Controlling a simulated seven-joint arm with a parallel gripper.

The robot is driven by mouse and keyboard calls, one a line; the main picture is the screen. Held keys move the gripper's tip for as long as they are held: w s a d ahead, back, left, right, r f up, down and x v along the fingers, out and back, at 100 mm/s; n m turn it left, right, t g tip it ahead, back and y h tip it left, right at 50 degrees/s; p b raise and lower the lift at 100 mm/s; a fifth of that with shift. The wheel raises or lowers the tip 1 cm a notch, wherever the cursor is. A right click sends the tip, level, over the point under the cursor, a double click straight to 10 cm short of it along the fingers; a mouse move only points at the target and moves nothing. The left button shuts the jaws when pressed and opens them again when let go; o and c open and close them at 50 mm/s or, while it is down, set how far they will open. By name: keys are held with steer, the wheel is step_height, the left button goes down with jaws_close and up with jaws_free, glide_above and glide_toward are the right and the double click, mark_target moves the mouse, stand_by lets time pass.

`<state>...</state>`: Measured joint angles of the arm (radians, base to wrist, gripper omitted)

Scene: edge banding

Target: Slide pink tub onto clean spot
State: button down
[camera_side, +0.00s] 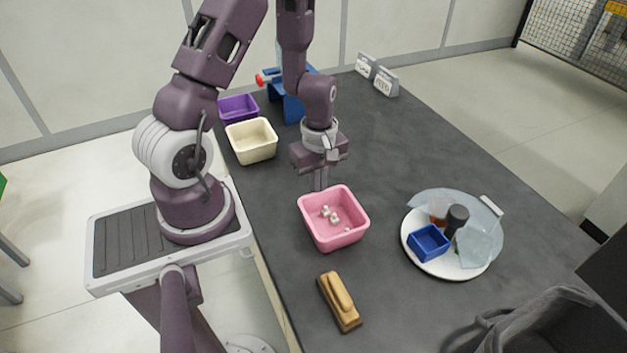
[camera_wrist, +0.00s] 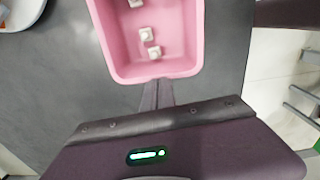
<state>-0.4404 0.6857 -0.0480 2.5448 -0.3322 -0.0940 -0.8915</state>
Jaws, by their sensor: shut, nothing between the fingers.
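The pink tub (camera_side: 318,231) stands upright on the dark table, with several small white pieces inside. It fills the top middle of the wrist view (camera_wrist: 118,47). My gripper (camera_side: 321,186) is shut with nothing in it, and points down at the tub's back edge in the side view. In the wrist view its shut fingers (camera_wrist: 157,93) are right up against the tub's near wall; I cannot tell whether they touch. No marked clean spot stands out on the table.
A white round tray (camera_side: 418,262) with a blue box (camera_side: 429,243) and a dark cylinder (camera_side: 456,217) is right of the tub. A wooden-handled block (camera_side: 340,302) lies in front. Cream (camera_side: 252,141) and purple (camera_side: 238,108) tubs stand behind. Bare table lies between the tub and tray.

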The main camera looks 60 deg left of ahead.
step_height(320, 180, up, 10)
stand_by(0.6)
step_height(320, 180, up, 8)
stand_by(0.7)
steer(key=s+d+r+m+t, duration=0.5)
steer(key=s+d+r+m, duration=0.4)
steer(key=m, duration=0.9)
steer(key=shift+s+d+r+m+t, duration=0.3)
steer(key=shift+s+d+r, duration=0.05)
steer(key=shift+s+d, duration=0.45)
